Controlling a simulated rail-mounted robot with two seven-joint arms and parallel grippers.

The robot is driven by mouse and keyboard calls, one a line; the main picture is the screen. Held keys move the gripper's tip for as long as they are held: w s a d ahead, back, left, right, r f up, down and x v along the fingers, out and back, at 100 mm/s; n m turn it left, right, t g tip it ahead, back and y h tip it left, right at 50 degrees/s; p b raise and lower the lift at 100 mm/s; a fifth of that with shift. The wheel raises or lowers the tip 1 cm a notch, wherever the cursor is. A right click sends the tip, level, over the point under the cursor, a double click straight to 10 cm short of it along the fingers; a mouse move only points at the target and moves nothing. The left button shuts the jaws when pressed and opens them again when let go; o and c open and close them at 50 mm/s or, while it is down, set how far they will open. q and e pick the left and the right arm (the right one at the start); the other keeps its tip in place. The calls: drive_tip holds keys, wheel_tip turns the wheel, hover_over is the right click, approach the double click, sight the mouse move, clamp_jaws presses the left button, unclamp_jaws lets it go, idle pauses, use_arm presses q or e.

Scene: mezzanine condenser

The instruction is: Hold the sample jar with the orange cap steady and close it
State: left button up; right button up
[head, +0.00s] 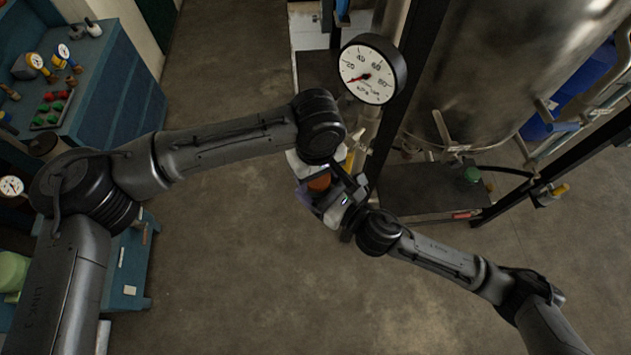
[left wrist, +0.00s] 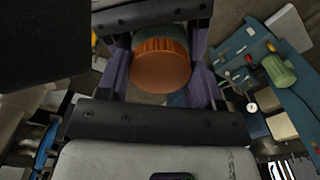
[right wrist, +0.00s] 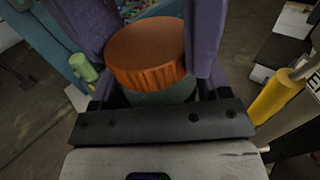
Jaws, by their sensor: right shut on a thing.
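The sample jar's ridged orange cap (head: 319,183) shows between my two grippers in the head view. In the right wrist view the cap (right wrist: 147,55) sits on top of the grey-green jar body (right wrist: 160,97), and I cannot tell how tightly it is seated. My right gripper (head: 343,202) is shut on the jar body below the cap. My left gripper (head: 318,170) is at the cap, with its purple fingers apart on both sides. In the left wrist view the cap (left wrist: 161,66) lies between these fingers. Most of the jar body is hidden.
A round pressure gauge (head: 371,70) and a large metal tank (head: 490,70) stand behind and to the right of the grippers. A blue bench (head: 115,85) with gauges and coloured knobs is at the left. The concrete floor in front is clear.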

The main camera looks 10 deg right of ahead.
use_arm(q)
drive_tip(key=c, duration=0.5)
drive_tip(key=o, duration=1)
drive_tip(key=shift+r, duration=2.25)
drive_tip(key=shift+o, duration=1.4)
wheel_tip(320, 180, up, 12)
